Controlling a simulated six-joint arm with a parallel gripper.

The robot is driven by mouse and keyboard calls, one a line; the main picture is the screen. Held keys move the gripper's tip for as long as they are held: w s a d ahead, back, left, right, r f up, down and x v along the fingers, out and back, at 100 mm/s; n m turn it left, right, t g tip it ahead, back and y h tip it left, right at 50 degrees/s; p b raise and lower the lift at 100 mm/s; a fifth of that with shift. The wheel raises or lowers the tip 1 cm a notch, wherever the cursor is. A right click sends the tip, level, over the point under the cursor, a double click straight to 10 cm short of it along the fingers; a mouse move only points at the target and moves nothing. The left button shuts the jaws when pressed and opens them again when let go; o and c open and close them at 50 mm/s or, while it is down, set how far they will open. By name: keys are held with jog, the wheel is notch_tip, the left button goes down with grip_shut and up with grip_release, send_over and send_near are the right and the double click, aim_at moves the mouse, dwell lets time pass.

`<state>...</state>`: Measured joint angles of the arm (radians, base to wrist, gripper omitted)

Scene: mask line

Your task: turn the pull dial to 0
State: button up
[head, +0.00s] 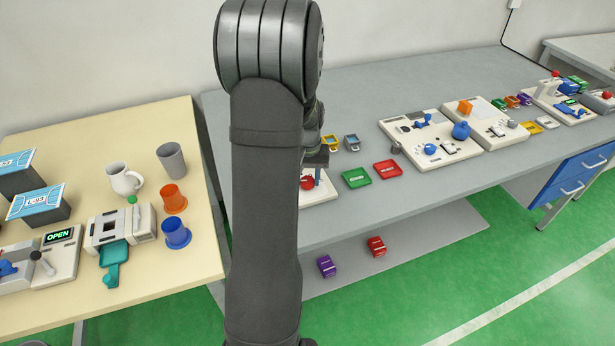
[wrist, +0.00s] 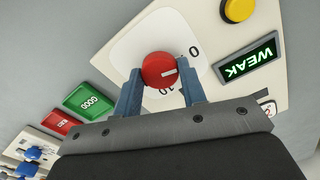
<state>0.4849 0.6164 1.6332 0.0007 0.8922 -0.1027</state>
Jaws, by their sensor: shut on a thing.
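The red dial (wrist: 158,66) sits on a pale panel in the wrist view, with a short white mark on its face pointing right, between the printed 0 (wrist: 194,51) and 10 (wrist: 166,90). My gripper (wrist: 160,78) has its two blue fingers on either side of the dial and is shut on it. In the head view the red dial (head: 307,183) is partly hidden by my arm and gripper (head: 316,165).
A lit display (wrist: 248,58) reads WEAK, near a yellow button (wrist: 239,9). A green tray (head: 356,178) and a red tray (head: 387,170) lie to the right of the panel. Yellow and blue-grey small items stand behind. Other stations line the grey bench.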

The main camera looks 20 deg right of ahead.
dwell(0.3)
jog(key=o, duration=1)
notch_tip(320, 180, up, 18)
jog(key=shift+f, duration=0.2)
jog(key=shift+f, duration=0.1)
notch_tip(320, 180, down, 17)
jog(key=shift+f, duration=0.2)
dwell(0.4)
jog(key=shift+r, duration=0.1)
